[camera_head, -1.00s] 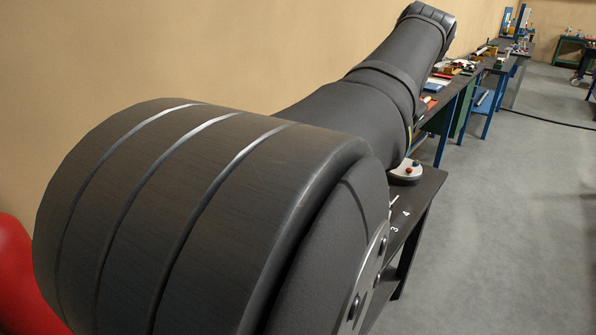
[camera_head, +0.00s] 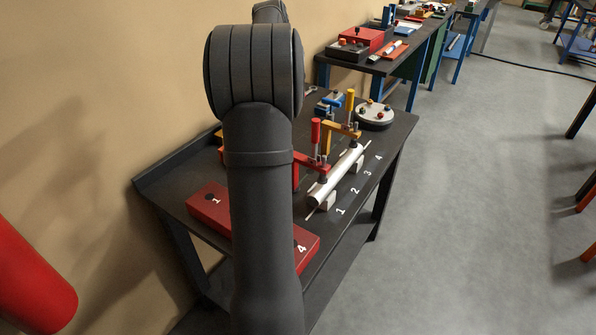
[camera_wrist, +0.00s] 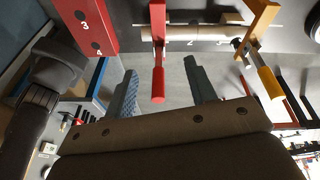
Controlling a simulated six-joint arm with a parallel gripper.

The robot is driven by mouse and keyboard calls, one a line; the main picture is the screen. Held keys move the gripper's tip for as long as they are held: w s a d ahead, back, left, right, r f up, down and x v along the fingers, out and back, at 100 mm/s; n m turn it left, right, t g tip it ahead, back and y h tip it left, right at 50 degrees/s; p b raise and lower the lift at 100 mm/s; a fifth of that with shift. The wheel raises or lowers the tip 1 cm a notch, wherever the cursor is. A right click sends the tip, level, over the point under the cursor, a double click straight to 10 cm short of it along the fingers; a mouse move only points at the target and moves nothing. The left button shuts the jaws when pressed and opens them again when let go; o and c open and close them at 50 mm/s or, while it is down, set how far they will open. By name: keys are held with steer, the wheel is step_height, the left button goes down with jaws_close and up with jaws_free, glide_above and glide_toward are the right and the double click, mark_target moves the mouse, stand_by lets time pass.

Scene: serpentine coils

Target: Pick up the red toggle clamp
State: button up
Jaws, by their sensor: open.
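The red toggle clamp (camera_head: 308,160) stands upright on the dark bench, its red handle pointing up beside a pale tube (camera_head: 341,178). My arm covers part of its left side in the head view. In the wrist view the red clamp (camera_wrist: 158,38) reaches in from the top, its thick red handle pointing down the picture. My gripper (camera_wrist: 161,66) is open, with one grey finger on each side of the handle in that picture. I cannot tell the depth between handle and fingers, and I see no contact. The gripper is hidden in the head view.
A yellow clamp (camera_head: 343,129) stands close behind the red one, with a blue clamp (camera_head: 328,103) beyond. A red block (camera_head: 206,205) with printed numbers lies at the bench's near side. A round grey fixture (camera_head: 374,117) sits at the far end.

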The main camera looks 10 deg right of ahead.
steer(key=f+m, duration=0.1)
steer(key=f, duration=0.8)
steer(key=s+f+m+h, duration=0.1)
steer(key=f, duration=0.3)
steer(key=shift+d+f+m+g, duration=0.25)
steer(key=shift+d+m+g, duration=0.05)
steer(key=shift+d+g, duration=0.1)
steer(key=x, duration=0.5)
steer(key=shift+s+a+f, duration=0.1)
steer(key=shift+s+f, duration=0.1)
steer(key=shift+c, duration=0.2)
jaws_close()
